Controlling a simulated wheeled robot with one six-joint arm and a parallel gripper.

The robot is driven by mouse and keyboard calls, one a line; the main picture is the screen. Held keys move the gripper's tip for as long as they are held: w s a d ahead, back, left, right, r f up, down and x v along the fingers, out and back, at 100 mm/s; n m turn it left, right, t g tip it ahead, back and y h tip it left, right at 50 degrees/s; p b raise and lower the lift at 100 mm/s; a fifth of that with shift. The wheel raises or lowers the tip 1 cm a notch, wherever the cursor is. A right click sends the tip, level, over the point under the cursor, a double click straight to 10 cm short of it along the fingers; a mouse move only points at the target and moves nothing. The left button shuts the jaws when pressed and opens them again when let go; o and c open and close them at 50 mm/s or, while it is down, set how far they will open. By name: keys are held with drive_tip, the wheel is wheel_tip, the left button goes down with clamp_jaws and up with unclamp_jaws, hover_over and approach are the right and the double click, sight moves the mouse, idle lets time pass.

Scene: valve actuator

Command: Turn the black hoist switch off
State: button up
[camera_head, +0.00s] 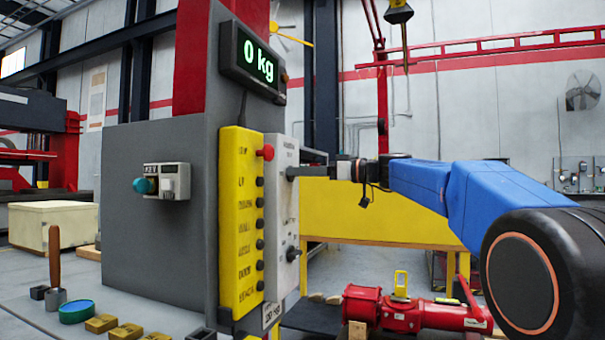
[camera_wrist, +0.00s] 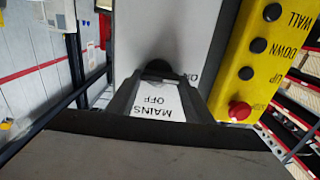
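A light grey switch panel (camera_head: 283,205) stands beside the yellow button panel, with a black upper switch (camera_head: 291,173) and a black lower switch (camera_head: 293,254). The lettering on it is too small to read in the head view. My gripper (camera_head: 308,170) is at the upper switch, coming from the right. In the wrist view, a black knob (camera_wrist: 158,69) lies between my fingertips (camera_wrist: 160,85). A label reading MAINS OFF (camera_wrist: 155,104) shows upside down between the fingers, with ON beyond. I cannot tell whether the fingers press on the knob.
The yellow button panel (camera_head: 241,220) with a red stop button (camera_head: 265,152) stands close beside my gripper. A display (camera_head: 254,62) above reads 0 kg. A teal-knobbed key switch (camera_head: 166,181) is on the grey cabinet. A red machine (camera_head: 410,312) lies low at right.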

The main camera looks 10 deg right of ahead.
drive_tip(key=shift+m, duration=0.4)
drive_tip(key=shift+w+d+f+m, duration=0.1)
drive_tip(key=shift+w+m, duration=0.05)
drive_tip(key=shift+m, duration=2.65)
drive_tip(key=shift+w+d+r+m, duration=0.1)
drive_tip(key=shift+w+d+m, duration=0.05)
drive_tip(key=shift+m, duration=2.65)
drive_tip(key=shift+w+d+f+m, duration=0.1)
drive_tip(key=shift+w+m, duration=0.05)
drive_tip(key=shift+m, duration=2.65)
drive_tip(key=o, duration=1.1)
drive_tip(key=shift+c, duration=0.2)
